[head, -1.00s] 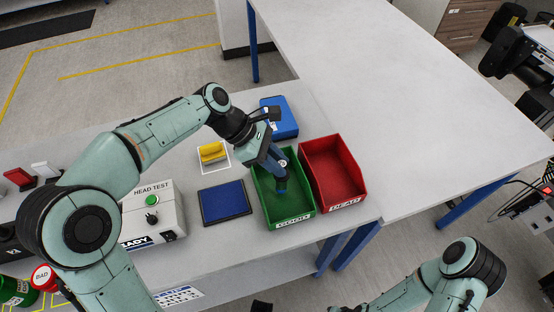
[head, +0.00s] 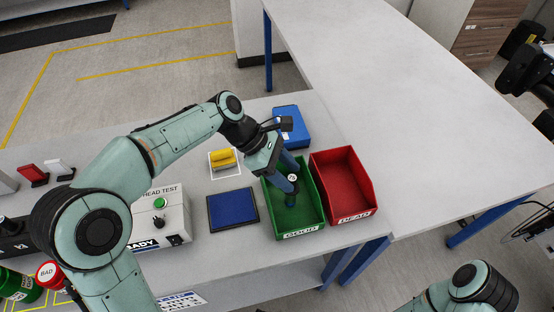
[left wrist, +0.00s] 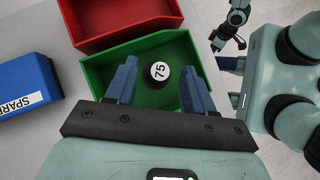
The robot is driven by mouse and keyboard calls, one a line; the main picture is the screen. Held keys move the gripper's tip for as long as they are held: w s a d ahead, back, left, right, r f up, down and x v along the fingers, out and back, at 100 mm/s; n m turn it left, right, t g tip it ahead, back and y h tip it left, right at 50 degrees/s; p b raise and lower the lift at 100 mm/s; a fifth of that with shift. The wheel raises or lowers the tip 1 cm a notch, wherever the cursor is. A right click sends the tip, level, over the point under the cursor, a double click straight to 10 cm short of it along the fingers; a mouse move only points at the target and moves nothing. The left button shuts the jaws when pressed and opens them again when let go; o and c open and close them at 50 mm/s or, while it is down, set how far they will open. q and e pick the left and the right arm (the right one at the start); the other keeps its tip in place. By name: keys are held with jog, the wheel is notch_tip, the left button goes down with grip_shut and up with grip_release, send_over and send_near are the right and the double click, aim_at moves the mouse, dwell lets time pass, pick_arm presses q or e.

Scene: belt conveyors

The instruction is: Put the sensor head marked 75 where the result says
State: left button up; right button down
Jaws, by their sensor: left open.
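The sensor head marked 75 (left wrist: 160,72) has a dark body and a round white top. It is in the green GOOD bin (head: 315,207), and its white top shows in the head view (head: 292,178). My left gripper (left wrist: 156,84) is over this bin with its fingers spread, one on each side of the head and apart from it; in the head view the gripper (head: 288,181) reaches down into the bin. The red DEAD bin (head: 356,200) stands right beside the green one. The HEAD TEST box (head: 173,196) shows a green lamp (head: 159,203). My right gripper does not show.
A blue box (head: 292,139), with lettering starting SPAR in the left wrist view (left wrist: 38,99), stands behind the green bin. A dark blue pad (head: 232,208) and a yellow object (head: 223,159) lie left of it. The large white table (head: 420,110) at right is clear.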

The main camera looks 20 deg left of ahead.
pick_arm(q)
jog(key=p+v, duration=0.2)
jog(key=v, duration=1.1)
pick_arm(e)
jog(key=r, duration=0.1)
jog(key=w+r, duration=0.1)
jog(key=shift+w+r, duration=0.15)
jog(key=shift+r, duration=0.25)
